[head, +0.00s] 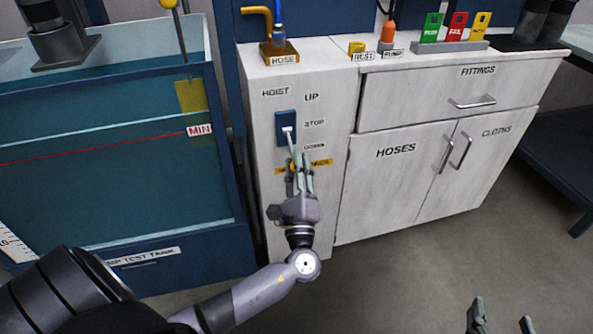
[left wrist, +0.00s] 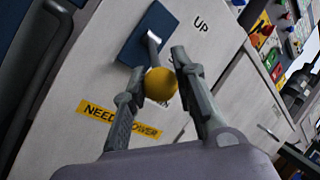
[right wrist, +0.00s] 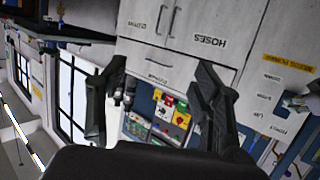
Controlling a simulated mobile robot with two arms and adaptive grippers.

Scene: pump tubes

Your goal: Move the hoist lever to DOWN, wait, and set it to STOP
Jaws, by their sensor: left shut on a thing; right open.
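The hoist lever (head: 289,138) is a pale stick on a blue plate (head: 280,121) on the front of the white cabinet, under the word HOIST. UP, STOP and DOWN labels run down beside it. The stick points out and downward past the DOWN label (head: 314,146). Its yellow knob (left wrist: 160,84) sits between the fingers of my left gripper (head: 299,164), which is shut on it. The fingers partly hide the knob in the head view. My right gripper (head: 501,314) is open and empty, low above the floor at the bottom right.
A water-filled test tank (head: 120,180) with a red MIN line stands left of the lever panel. Drawer and door handles (head: 472,102) stick out at the right. Hose fittings and coloured tags (head: 455,27) stand on the cabinet top. The floor in front is clear.

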